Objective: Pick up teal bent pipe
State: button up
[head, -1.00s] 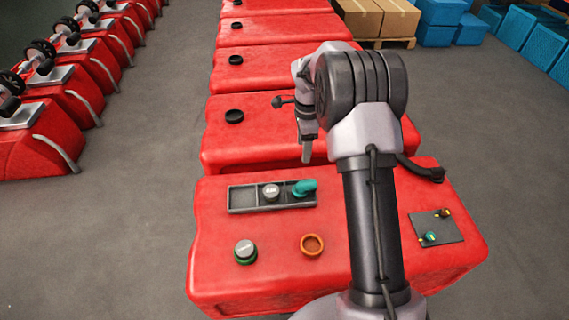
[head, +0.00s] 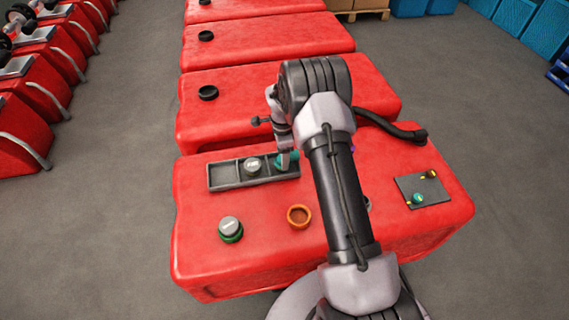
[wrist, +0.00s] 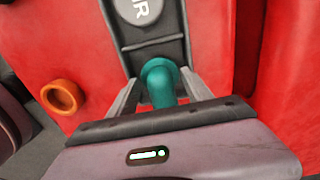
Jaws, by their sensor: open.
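The teal bent pipe (head: 289,159) lies in the right compartment of the dark tray (head: 223,175) on the near red tank. In the wrist view the teal bent pipe (wrist: 160,82) shows between the two fingers of my gripper (wrist: 162,88). One finger is on each side of it, and the fingers look apart from it. In the head view my gripper (head: 284,160) points down at the right end of the tray and partly covers the pipe. The pipe's lower end is hidden by the gripper body in the wrist view.
A white-topped cap (head: 253,165) sits in the tray's middle compartment. An orange ring (head: 299,216) and a green-based cap (head: 230,228) stand in front of the tray. A dark panel (head: 423,190) with small valves is at the right. More red tanks extend behind.

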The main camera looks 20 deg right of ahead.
jog(key=shift+r, duration=0.15)
jog(key=shift+c, duration=1)
grip_shut()
